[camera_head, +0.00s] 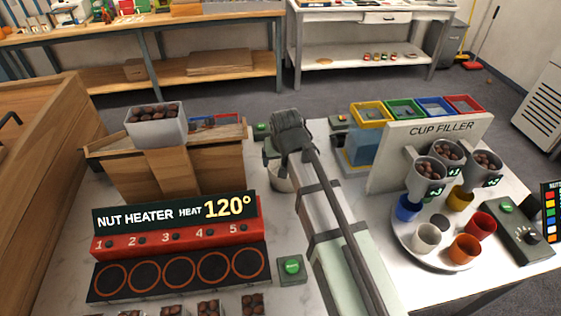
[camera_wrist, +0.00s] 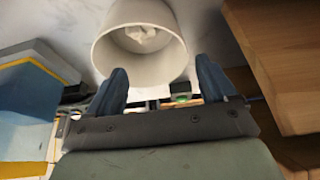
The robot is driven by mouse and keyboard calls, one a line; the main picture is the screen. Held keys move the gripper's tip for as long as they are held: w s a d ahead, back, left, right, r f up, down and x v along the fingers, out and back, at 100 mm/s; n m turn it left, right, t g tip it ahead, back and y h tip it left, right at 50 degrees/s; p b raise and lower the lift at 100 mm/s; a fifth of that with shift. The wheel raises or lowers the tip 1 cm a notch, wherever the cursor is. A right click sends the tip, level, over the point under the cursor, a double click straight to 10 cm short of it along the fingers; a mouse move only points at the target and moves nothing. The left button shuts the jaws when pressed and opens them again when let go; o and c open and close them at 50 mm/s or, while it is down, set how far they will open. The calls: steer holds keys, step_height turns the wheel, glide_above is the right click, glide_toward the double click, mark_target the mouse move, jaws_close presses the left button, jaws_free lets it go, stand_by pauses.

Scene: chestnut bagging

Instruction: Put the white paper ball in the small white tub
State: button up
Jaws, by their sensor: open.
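The small white tub (camera_wrist: 172,62) is in the wrist view, its open mouth facing the camera at the top centre. A crumpled white paper ball (camera_wrist: 146,34) shows inside it. In the head view the tub (camera_head: 280,183) stands on the white table, partly hidden under my arm; the ball cannot be seen there. My gripper (camera_wrist: 160,68) is open with nothing between its fingers. Its two dark fingertips show at the tub's near rim, one on each side; I cannot tell whether they touch it. In the head view the fingers are mostly hidden.
The wooden stand with a white nut bin (camera_head: 157,128) is left of the tub. The nut heater (camera_head: 178,240) is in front. The cup filler (camera_head: 425,155) with its round tray of cups (camera_head: 425,256) is at the right. A green button box (camera_head: 291,268) sits near the heater.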

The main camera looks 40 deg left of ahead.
steer(key=v, duration=1)
steer(key=shift+d+r, duration=0.1)
steer(key=shift+r, duration=0.1)
